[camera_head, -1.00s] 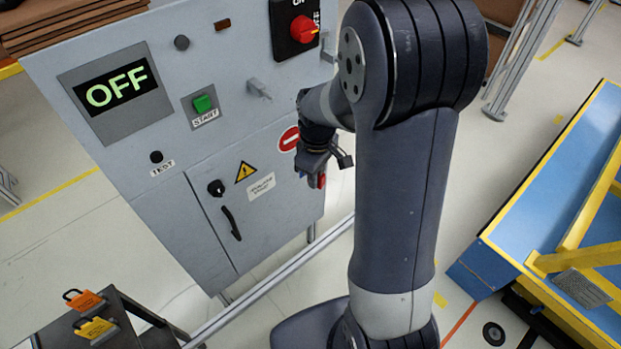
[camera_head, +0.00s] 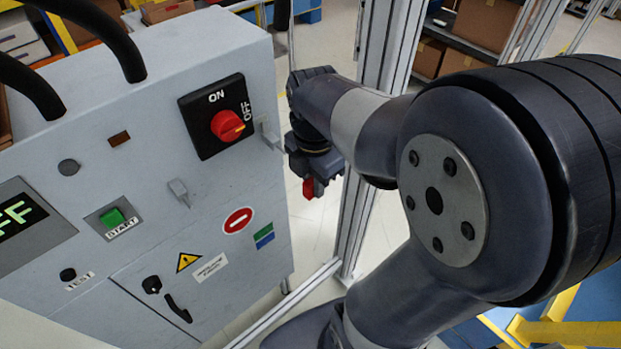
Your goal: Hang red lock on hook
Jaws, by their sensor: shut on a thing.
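My gripper (camera_head: 318,168) hangs down to the right of the cabinet's right edge, and a small red lock (camera_head: 308,188) shows just below it. The gripper is shut on the red lock; its fingers are mostly hidden. One grey hook (camera_head: 178,191) sticks out of the cabinet front above the no-entry sign. Another grey hook (camera_head: 268,132) is near the cabinet's right edge, beside the red rotary switch (camera_head: 228,125). The lock is apart from both hooks, lower and to the right of the one by the switch.
The grey cabinet (camera_head: 120,165) fills the left side, with a green START button (camera_head: 112,218) on it. A metal post (camera_head: 362,215) stands close behind my gripper. Thick black cables (camera_head: 100,32) run to the cabinet's top. Boxes on shelves are at the back.

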